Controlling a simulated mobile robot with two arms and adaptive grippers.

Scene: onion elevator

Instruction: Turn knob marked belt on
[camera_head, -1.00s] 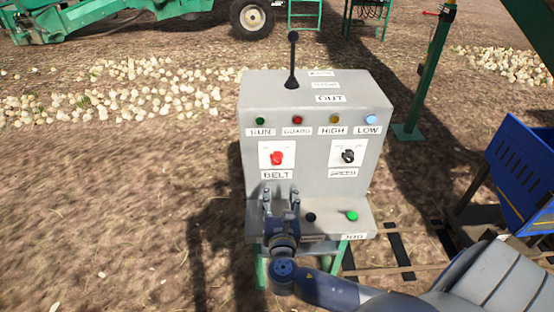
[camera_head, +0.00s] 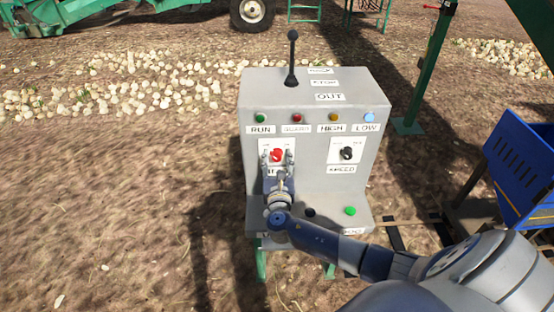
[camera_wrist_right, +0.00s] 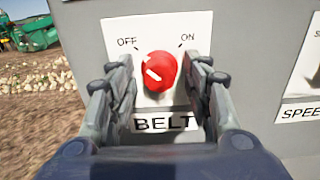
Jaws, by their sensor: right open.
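The red belt knob (camera_head: 277,155) sits on a white plate on the front of the grey control box (camera_head: 315,180). In the right wrist view the knob (camera_wrist_right: 158,71) has OFF at its upper left and ON at its upper right. Its white mark points up and left toward OFF. The BELT label (camera_wrist_right: 164,122) is below it. My right gripper (camera_head: 277,158) is open, with its fingers (camera_wrist_right: 160,75) to the left and right of the knob. I cannot tell whether they touch it. My left gripper is not in view.
A black speed knob (camera_head: 346,153) is to the right on the same box. A black lever (camera_head: 292,58) stands on top. A green button (camera_head: 350,211) and a dark one (camera_head: 310,212) are on the lower ledge. A blue bin (camera_head: 520,165) stands at the right.

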